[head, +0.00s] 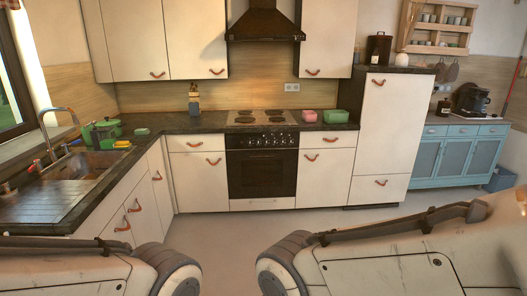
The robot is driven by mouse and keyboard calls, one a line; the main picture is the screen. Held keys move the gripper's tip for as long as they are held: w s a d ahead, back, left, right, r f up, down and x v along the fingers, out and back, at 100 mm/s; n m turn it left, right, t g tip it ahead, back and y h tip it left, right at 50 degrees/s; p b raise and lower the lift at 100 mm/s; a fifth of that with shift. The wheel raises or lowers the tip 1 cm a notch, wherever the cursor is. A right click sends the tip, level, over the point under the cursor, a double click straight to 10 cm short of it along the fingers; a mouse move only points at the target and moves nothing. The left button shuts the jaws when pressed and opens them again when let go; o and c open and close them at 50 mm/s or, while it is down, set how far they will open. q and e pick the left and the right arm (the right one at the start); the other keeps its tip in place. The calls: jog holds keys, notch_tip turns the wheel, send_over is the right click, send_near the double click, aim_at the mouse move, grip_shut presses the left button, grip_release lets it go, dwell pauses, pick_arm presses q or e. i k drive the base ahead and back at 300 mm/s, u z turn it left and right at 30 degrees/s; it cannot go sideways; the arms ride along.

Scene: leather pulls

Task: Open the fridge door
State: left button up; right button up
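The tall white cabinet (376,130), which looks like the fridge, stands right of the stove. Its large upper door is shut, with a brown leather pull (378,82) near the top. A lower panel (370,190) has another leather pull (381,182) at its top edge. Only links of my two arms show along the bottom of the head view. Neither gripper is in view, so I cannot see whether they are open or shut. The fridge is well beyond my arms, across the floor.
Clear grey floor (250,235) lies between me and the fridge. The oven (262,172) and white base cabinets line the back wall. A sink counter (55,200) runs along the left. A blue cabinet (455,157) stands right of the fridge, with a blue bin (502,180) beside it.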

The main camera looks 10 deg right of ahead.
aim_at(395, 106)
jog(key=u, duration=0.05)
jog(key=i, duration=1.9)
jog(key=z, duration=0.45)
jog(key=i, duration=1.95)
jog(key=z, duration=0.7)
jog(key=i, duration=1.05)
jog(key=z, duration=0.3)
